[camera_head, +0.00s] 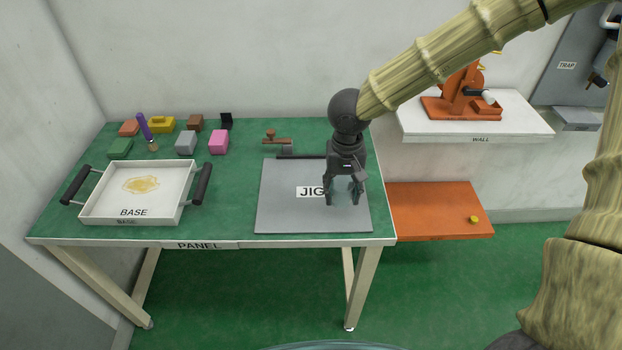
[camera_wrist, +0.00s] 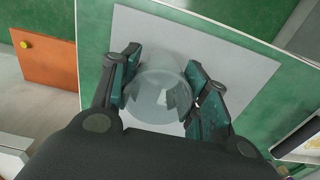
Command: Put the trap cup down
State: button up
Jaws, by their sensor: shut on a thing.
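The trap cup (camera_wrist: 160,92) is a clear, greyish see-through cup between my two fingers in the wrist view. In the head view the trap cup (camera_head: 344,190) is hard to make out among the fingers. My gripper (camera_head: 345,193) points down over the right part of the grey JIG plate (camera_head: 285,212), shut on the cup. In the wrist view my gripper (camera_wrist: 160,85) has one finger on each side of the cup. I cannot tell whether the cup's bottom touches the plate.
A white BASE tray (camera_head: 105,213) with a yellowish patch stands at the left of the green table. Several coloured blocks and a purple-handled brush (camera_head: 146,130) lie behind it. An orange shelf (camera_head: 430,212) sits to the right, below a white WALL shelf (camera_head: 520,127) with an orange device (camera_head: 460,98).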

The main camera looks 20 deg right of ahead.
jog(key=w+a, duration=0.1)
jog(key=w, duration=0.2)
jog(key=w+a, duration=0.1)
jog(key=w, duration=0.2)
jog(key=w+a+f, duration=0.1)
jog(key=w+a, duration=0.1)
jog(key=w, duration=0.2)
jog(key=shift+a+p, duration=0.1)
jog(key=shift+p, duration=0.2)
jog(key=shift+f, duration=1.75)
jog(key=shift+f, duration=0.15)
jog(key=o, duration=1.1)
